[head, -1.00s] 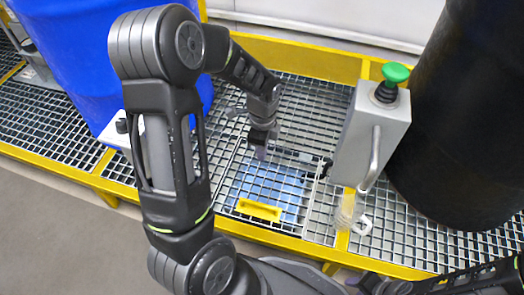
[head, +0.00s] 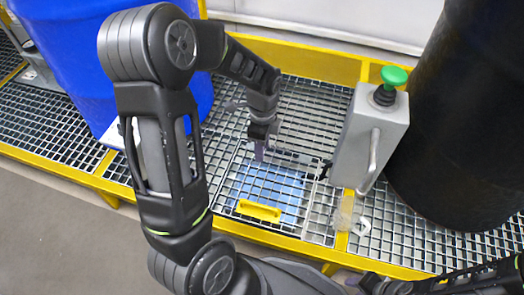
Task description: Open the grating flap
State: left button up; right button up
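The grating flap (head: 239,190) is a square section of the metal grating floor, with a yellow handle (head: 258,211) near its front edge. It appears to lie level with the surrounding grating, and blue shows beneath its bars. My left gripper (head: 259,152) points down over the flap's back edge, behind the yellow handle and apart from it. Its fingers are small and dark, and their opening cannot be made out. Whether they touch the grating is also unclear. My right arm shows only at the bottom right, and its gripper is not seen.
A grey control box (head: 369,137) with a green knob (head: 394,75) stands right of the flap. A large black drum (head: 450,120) is beyond it. A blue drum (head: 75,55) stands at the left. A yellow frame (head: 288,243) edges the grating.

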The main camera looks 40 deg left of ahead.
pick_arm(q)
notch_tip(320, 180, up, 5)
jog(key=shift+f+p, duration=0.15)
jog(key=shift+p, duration=0.45)
